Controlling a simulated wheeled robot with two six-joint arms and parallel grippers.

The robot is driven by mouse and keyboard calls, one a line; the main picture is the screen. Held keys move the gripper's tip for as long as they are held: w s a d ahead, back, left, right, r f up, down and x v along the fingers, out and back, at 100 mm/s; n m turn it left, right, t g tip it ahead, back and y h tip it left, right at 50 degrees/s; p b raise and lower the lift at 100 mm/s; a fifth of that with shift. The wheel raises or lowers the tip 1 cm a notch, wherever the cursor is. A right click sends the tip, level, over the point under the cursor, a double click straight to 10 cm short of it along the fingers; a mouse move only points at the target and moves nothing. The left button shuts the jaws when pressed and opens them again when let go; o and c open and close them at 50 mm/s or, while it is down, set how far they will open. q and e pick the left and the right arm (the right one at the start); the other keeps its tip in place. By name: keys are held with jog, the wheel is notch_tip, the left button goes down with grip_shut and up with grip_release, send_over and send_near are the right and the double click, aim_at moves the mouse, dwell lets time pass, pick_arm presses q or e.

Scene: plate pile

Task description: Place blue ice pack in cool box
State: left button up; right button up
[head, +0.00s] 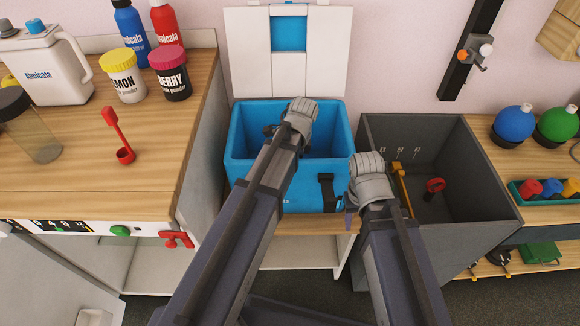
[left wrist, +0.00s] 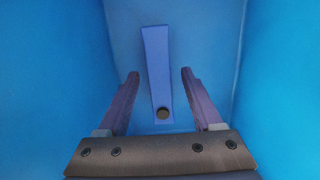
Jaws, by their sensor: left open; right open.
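The blue cool box (head: 240,145) stands open on a low wooden shelf, its white lid (head: 335,50) raised against the wall. The blue ice pack (left wrist: 156,60), a narrow slab with a dark round cap, is inside the box in the left wrist view. My left gripper (left wrist: 160,85) is open, with its fingers apart on either side of the pack's lower end; contact is not visible. In the head view my left arm reaches over the box and hides the pack. My right gripper (head: 349,208) is open beside the box's front right corner, partly hidden by its wrist.
A dark grey bin (head: 485,185) with a red-handled item stands right of the box. The left wooden counter (head: 75,190) holds a jug (head: 45,75), bottles, powder tubs and a red scoop (head: 122,145). A right shelf holds blue and green flasks.

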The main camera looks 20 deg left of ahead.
notch_tip(320, 180, up, 11)
jog(key=p, duration=1.1)
jog(key=shift+r, duration=0.2)
